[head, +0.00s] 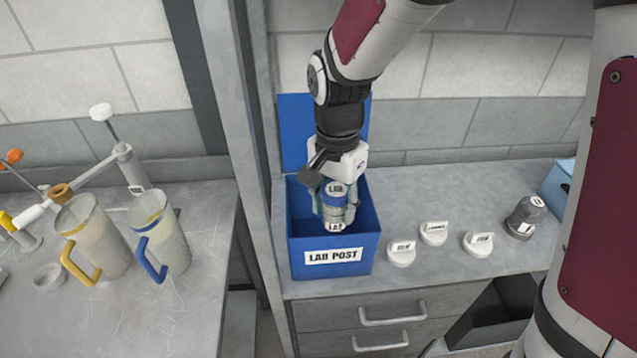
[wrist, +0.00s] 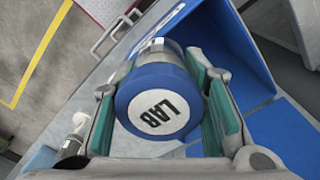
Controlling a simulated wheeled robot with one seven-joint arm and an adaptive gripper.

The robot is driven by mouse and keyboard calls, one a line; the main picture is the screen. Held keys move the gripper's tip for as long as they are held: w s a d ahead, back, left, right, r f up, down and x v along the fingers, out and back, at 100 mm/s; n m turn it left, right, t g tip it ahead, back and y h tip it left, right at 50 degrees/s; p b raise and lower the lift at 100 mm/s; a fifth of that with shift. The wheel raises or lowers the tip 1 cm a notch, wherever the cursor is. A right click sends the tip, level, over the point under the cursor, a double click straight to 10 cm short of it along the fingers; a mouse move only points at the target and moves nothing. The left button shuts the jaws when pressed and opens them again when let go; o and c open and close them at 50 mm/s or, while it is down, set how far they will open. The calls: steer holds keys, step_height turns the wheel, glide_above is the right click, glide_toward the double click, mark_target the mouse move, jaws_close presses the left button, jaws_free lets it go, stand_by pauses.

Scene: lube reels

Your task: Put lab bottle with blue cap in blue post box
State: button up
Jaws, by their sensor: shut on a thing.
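The lab bottle (head: 335,219) has a blue cap with a white disc marked LAB on top. In the wrist view the bottle's blue cap (wrist: 158,101) fills the middle, between the two green-padded fingers. My gripper (head: 336,200) is shut on the bottle and holds it upright, cap up. The blue post box (head: 333,256) has a LAB POST label on its front, and its lid (head: 294,125) stands open at the back. The bottle is over the box's open top, its lower end seemingly within the opening. The box floor under it is hidden in the head view.
White round labelled pieces (head: 433,233) and a dark grey labelled container (head: 525,217) stand on the counter right of the box. A vertical cabinet post (head: 238,130) is close on the left. Jugs with yellow (head: 95,240) and blue (head: 160,235) handles stand on the left bench.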

steer(key=w+f+b, duration=0.2)
steer(key=f+b, duration=0.1)
steer(key=f, duration=0.3)
steer(key=w+f+b, duration=0.2)
steer(key=w+f, duration=0.1)
steer(key=f, duration=0.3)
steer(key=w+f+b, duration=0.3)
steer(key=f, duration=0.3)
steer(key=shift+f+b, duration=0.25)
steer(key=shift+b, duration=0.05)
steer(key=shift+f, duration=0.1)
steer(key=o, duration=1.2)
step_height(320, 180, up, 11)
steer(key=s+d+r+n+t, duration=0.1)
steer(key=s+d+r+n, duration=0.2)
steer(key=s+d+r, duration=0.1)
steer(key=s+d+r+n+t, duration=0.2)
steer(key=s+d+r, duration=0.2)
steer(key=s+r, duration=0.2)
steer(key=s+d+r+n+t, duration=0.2)
steer(key=s+d+r+n, duration=0.1)
steer(key=s+d+r, duration=0.1)
steer(key=shift+s+d+r+n+p, duration=0.15)
steer(key=shift+s+r+n+p, duration=0.2)
steer(key=shift+s+r, duration=0.35)
